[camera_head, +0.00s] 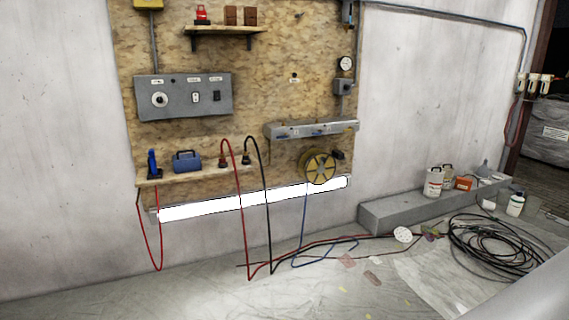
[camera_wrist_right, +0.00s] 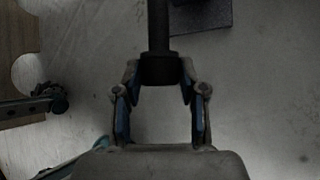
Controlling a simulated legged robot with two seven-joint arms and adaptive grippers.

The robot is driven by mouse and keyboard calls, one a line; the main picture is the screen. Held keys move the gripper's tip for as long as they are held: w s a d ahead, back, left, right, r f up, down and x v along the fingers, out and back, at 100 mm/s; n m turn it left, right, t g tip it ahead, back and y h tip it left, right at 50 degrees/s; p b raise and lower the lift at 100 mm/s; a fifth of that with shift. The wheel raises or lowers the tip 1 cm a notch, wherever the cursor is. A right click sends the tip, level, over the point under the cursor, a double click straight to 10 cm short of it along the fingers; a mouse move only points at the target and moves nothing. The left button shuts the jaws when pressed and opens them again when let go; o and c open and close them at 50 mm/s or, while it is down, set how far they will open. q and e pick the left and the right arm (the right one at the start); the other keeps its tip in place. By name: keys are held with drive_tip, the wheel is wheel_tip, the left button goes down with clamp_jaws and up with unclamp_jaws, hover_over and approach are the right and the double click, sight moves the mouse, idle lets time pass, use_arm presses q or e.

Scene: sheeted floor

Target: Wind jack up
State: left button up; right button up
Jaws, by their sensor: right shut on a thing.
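In the right wrist view, my right gripper (camera_wrist_right: 159,76) is shut on the thick end of a dark rod (camera_wrist_right: 158,30). The rod runs from between the fingertips up past the top edge of the picture. It may be the jack's handle, but its far end is out of view. No whole jack can be made out in either view. My left gripper is not in view, and the head view shows neither gripper.
The right wrist view shows a tan panel (camera_wrist_right: 17,50), a dark metal part with a knob (camera_wrist_right: 40,105) and a dark block (camera_wrist_right: 200,14). In the head view, cables (camera_head: 495,245) lie on the sheeted floor before a wall tool board (camera_head: 265,85) and low ledge (camera_head: 385,215).

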drive_tip(key=o, duration=1)
drive_tip(key=shift+w+d+r, duration=0.25)
drive_tip(key=shift+w+d, duration=0.15)
drive_tip(key=shift+w, duration=0.05)
drive_tip(key=shift+o, duration=0.2)
drive_tip(key=shift+s+f, duration=0.1)
drive_tip(key=shift+s, duration=0.05)
drive_tip(key=shift+a, duration=0.1)
